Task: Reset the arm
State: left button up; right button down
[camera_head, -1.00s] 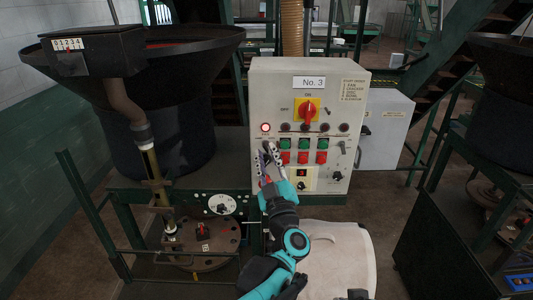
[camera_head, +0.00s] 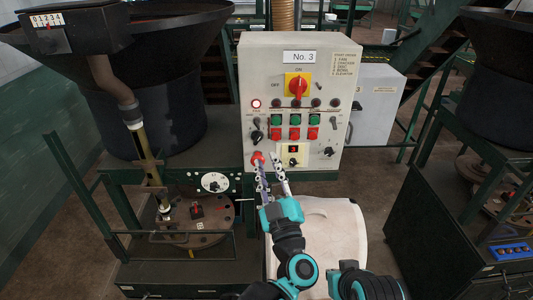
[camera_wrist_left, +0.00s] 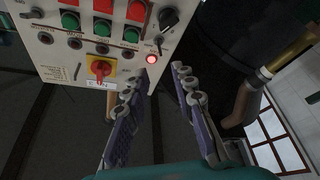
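My left gripper (camera_head: 266,162) is in front of the lower left of the control panel (camera_head: 262,70) marked No. 3. Its two fingers are apart with nothing between them, as the left wrist view (camera_wrist_left: 156,80) also shows. A red round button (camera_head: 257,157) is right behind the fingertips; I cannot tell if they touch it. A black knob (camera_head: 257,136) is above it, clear of the fingers. A red lamp (camera_head: 256,103) glows; it also shows in the left wrist view (camera_wrist_left: 151,59). A teal and black arm part of mine is at the bottom right; my right gripper is out of view.
A dark hopper (camera_head: 150,60) stands at the left above a green frame and round base plate (camera_head: 195,222). A white rounded object (camera_head: 335,235) is below the panel. A grey box (camera_head: 375,105) stands right of the panel. Another dark machine (camera_head: 445,235) is at the right.

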pick_arm(q)
jog(key=s+a+f+m+g+h+b, duration=0.2)
jog(key=a+f+m+g+h+b, duration=0.1)
jog(key=f+m+g+h, duration=0.25)
jog(key=s+a+f+m+g+h+b, duration=0.2)
jog(key=a+f+m+h+b, duration=0.15)
jog(key=f+m, duration=0.35)
jog(key=s+a+f+n+g+y+b, duration=0.1)
jog(key=s+a+f+g+y, duration=0.1)
jog(key=s+a+f, duration=0.4)
jog(key=s+a+f+n+g+y+b, duration=0.2)
jog(key=s+a+f+g, duration=0.3)
jog(key=f, duration=0.6)
jog(key=s+a, duration=0.2)
jog(key=shift+s+a+f, duration=0.2)
jog(key=shift+a+f, duration=0.05)
jog(key=shift+a, duration=0.15)
jog(key=shift+n, duration=0.25)
